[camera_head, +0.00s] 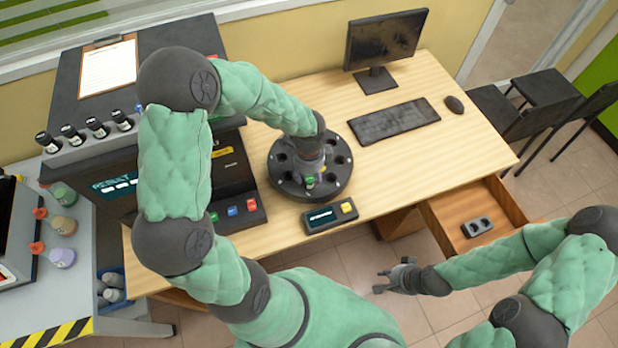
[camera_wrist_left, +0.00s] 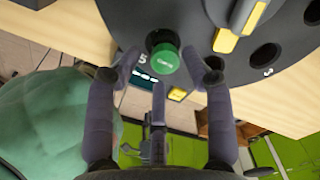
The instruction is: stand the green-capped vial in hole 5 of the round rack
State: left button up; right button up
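The round rack (camera_head: 338,190) is a dark disc with holes on the desk; it also shows in the left wrist view (camera_wrist_left: 190,14). The green-capped vial (camera_head: 309,181) is at the rack's front edge. In the left wrist view its green cap (camera_wrist_left: 165,60) overlaps a dark hole beside the printed 5 (camera_wrist_left: 142,58); the vial's body is hidden, so its depth is unclear. My left gripper (camera_wrist_left: 168,68) is above the rack, its fingers on either side of the cap with gaps visible. My right gripper (camera_head: 388,278) is open and empty, in front of the desk.
A small device with a yellow button (camera_head: 330,217) lies in front of the rack. A keyboard (camera_head: 394,121) and monitor (camera_head: 384,42) stand behind it to the right. An open drawer (camera_head: 450,222) holds a grey holder (camera_head: 477,227). A dark analyser (camera_head: 235,165) stands left of the rack.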

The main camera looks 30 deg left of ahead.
aim_at(309, 179)
pick_arm(q)
notch_tip(309, 179, up, 9)
jog(key=p, duration=0.2)
jog(key=shift+w, duration=0.15)
jog(key=shift+a, duration=0.1)
dwell(0.4)
